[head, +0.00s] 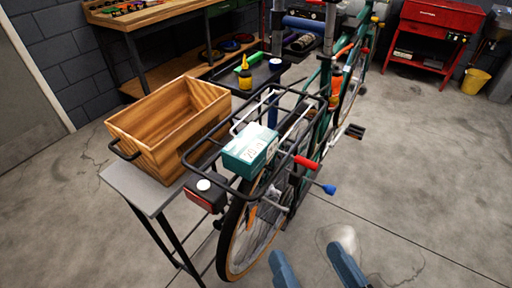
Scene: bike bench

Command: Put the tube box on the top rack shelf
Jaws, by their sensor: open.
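A teal box with a white label (249,151), which looks like the tube box, sits on the black rear rack (213,178) of the green bike. My gripper (315,266) is at the bottom edge, with its two blue-grey fingers spread apart and nothing between them. It is below and to the right of the box, apart from it. I cannot tell which surface is the top rack shelf.
A wooden crate (170,122) stands on a small grey table (140,188) left of the rack. Red and blue handle ends (312,176) stick out beside the box. A workbench (150,15), a red cabinet (435,40) and a yellow bucket (476,81) stand behind. The right floor is clear.

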